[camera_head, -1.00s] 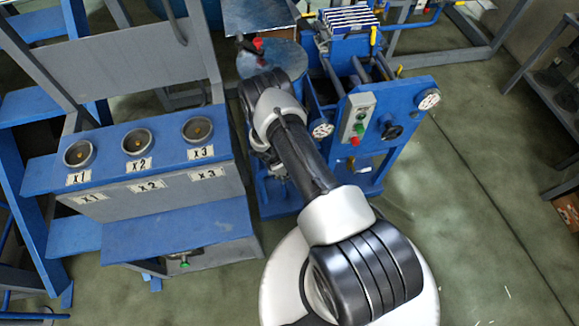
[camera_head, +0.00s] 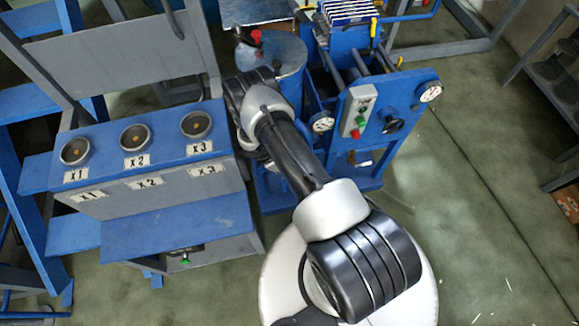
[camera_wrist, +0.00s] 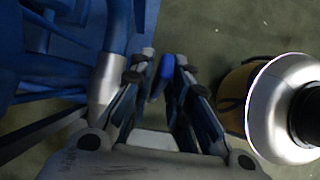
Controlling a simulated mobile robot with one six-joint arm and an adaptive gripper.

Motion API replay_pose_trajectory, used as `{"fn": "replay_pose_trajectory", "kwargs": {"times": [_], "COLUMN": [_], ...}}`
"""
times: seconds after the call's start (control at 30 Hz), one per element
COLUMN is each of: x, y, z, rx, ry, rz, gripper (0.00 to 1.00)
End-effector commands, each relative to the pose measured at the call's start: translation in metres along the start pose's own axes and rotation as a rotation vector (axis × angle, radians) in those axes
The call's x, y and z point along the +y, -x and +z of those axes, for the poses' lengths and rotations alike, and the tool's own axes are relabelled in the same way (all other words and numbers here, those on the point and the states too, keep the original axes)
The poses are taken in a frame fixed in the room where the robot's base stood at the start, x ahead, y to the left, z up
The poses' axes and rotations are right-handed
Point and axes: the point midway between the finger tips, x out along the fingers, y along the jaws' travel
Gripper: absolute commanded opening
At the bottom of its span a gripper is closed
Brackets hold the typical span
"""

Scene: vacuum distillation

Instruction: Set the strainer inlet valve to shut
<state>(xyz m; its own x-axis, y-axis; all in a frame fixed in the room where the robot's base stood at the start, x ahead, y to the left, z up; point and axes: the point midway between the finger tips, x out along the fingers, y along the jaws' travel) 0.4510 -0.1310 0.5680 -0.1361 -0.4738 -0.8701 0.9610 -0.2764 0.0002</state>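A blue lever-like handle (camera_wrist: 161,76) shows in the wrist view, between the tips of my gripper (camera_wrist: 165,60). It looks like a valve handle, but I cannot tell from its label which valve it is. The two fingers stand apart on either side of it, and I see no clear grip on it. A silver pipe (camera_wrist: 113,72) runs just left of the left finger. In the head view my gripper is hidden behind my arm, beside the blue frame. The valve body is hidden there too.
A blue bench (camera_head: 150,150) with round cups marked X1, X2 and X3 stands at left. A tank (camera_head: 280,58) with a red handle (camera_head: 257,38) stands behind my arm. A blue panel (camera_head: 385,105) with gauges and buttons is to the right.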

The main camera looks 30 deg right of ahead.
Motion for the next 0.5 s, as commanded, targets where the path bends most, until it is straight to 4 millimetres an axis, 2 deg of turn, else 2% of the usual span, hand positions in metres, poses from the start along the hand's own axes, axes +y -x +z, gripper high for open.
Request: {"fn": "replay_pose_trajectory", "kwargs": {"times": [0.13, 0.5], "x": [0.0000, 0.0007], "y": [0.0000, 0.0037], "z": [0.0001, 0.0022], "rx": [0.000, 0.000], "ry": [0.000, 0.000], "rz": [0.000, 0.001], "gripper": [0.29, 0.29]}}
